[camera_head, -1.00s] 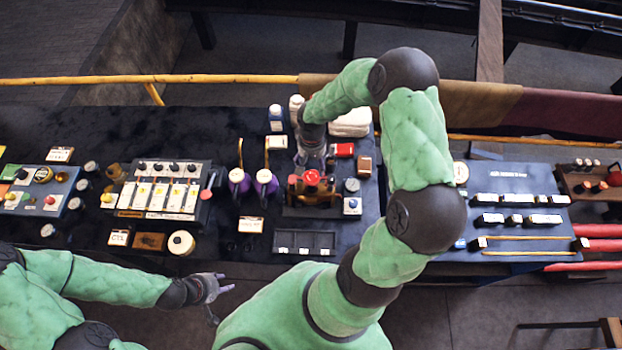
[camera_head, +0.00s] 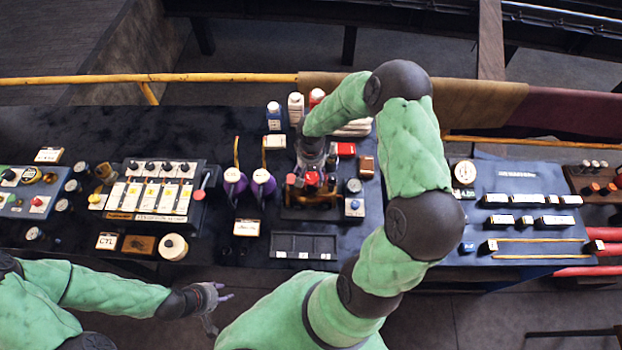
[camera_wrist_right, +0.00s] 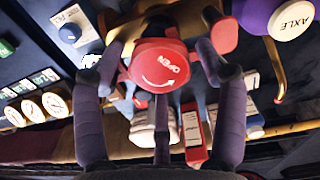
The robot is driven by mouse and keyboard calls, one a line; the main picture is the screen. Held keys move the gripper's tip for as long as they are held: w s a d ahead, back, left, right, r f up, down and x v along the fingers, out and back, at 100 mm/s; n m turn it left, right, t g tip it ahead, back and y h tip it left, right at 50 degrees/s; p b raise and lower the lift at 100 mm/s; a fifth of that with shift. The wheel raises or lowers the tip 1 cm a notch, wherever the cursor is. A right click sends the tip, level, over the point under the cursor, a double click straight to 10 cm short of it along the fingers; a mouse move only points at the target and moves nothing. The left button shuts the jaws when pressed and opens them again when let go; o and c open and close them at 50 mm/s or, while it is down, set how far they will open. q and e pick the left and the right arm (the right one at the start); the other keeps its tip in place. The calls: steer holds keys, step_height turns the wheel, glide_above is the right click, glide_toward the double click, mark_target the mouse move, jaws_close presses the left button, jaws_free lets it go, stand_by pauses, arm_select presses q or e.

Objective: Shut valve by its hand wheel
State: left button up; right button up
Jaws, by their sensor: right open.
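The valve's round red hand wheel (camera_head: 312,178) sits on a brass valve body on a dark stand in the middle of the bench. My left gripper (camera_head: 216,303) is open and empty in front of the bench.
Two purple oil cans (camera_head: 263,184) stand left of the valve. A dark tray (camera_head: 303,247) lies in front. Bottles (camera_head: 296,107) stand behind. Bare bench shows at the back left.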

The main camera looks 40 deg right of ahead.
steer(key=c, duration=1.1)
steer(key=shift+w+m+b, duration=0.1)
steer(key=shift+m+b, duration=0.3)
steer(key=shift+b, duration=0.15)
steer(key=shift+f+m+b, duration=0.1)
steer(key=shift+m+b, duration=0.9)
steer(key=shift+b, duration=0.15)
steer(key=shift+m+b, duration=0.8)
steer(key=shift+b, duration=0.05)
steer(key=shift+c, duration=1.4)
steer(key=shift+o, duration=0.3)
steer(key=shift+a+m+b, duration=0.1)
steer(key=shift+m+b, duration=0.35)
steer(key=shift+m, duration=0.35)
